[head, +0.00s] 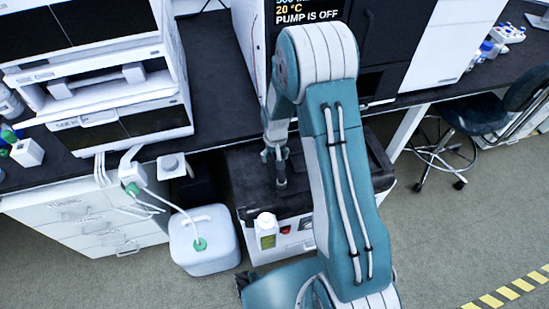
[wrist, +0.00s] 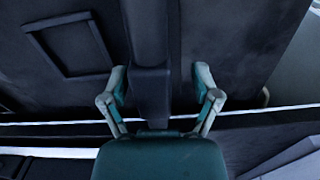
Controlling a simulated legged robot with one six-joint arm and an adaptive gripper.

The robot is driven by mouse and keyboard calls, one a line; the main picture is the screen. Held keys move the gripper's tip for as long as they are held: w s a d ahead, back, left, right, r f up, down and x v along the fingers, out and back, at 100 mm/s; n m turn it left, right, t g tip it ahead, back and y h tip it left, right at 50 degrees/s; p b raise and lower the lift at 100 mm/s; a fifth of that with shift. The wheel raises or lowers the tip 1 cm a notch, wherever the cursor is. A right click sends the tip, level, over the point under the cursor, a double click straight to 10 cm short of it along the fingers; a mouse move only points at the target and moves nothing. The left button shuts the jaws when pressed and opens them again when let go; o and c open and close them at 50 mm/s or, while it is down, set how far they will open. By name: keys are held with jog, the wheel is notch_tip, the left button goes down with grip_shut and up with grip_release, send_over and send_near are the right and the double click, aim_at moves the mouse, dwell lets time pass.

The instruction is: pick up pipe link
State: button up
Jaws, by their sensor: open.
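A dark grey upright bar (wrist: 150,45), which may be the pipe link, runs between the fingers of my gripper (wrist: 158,82) in the wrist view. The fingers are open, one on each side of it, with a gap at the right and a smaller one at the left. In the head view my gripper (head: 275,155) points down over the dark top of a low cabinet (head: 250,200) under the bench. I cannot clearly tell the pipe link from the gripper there, and my arm hides part of the cabinet top.
A white jug (head: 205,250) with a green cap and tubing stands on the floor left of the cabinet. A small white bottle (head: 265,230) is at the cabinet's front edge. Instrument stacks (head: 100,85) stand on the dark bench. A chair (head: 480,115) is at right.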

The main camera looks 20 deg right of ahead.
jog(key=shift+d+f, duration=0.1)
jog(key=shift+d, duration=0.4)
jog(key=shift+c, duration=0.3)
jog(key=shift+a, duration=0.15)
jog(key=c, duration=1)
jog(key=shift+a, duration=0.25)
grip_shut()
jog(key=shift+d, duration=0.15)
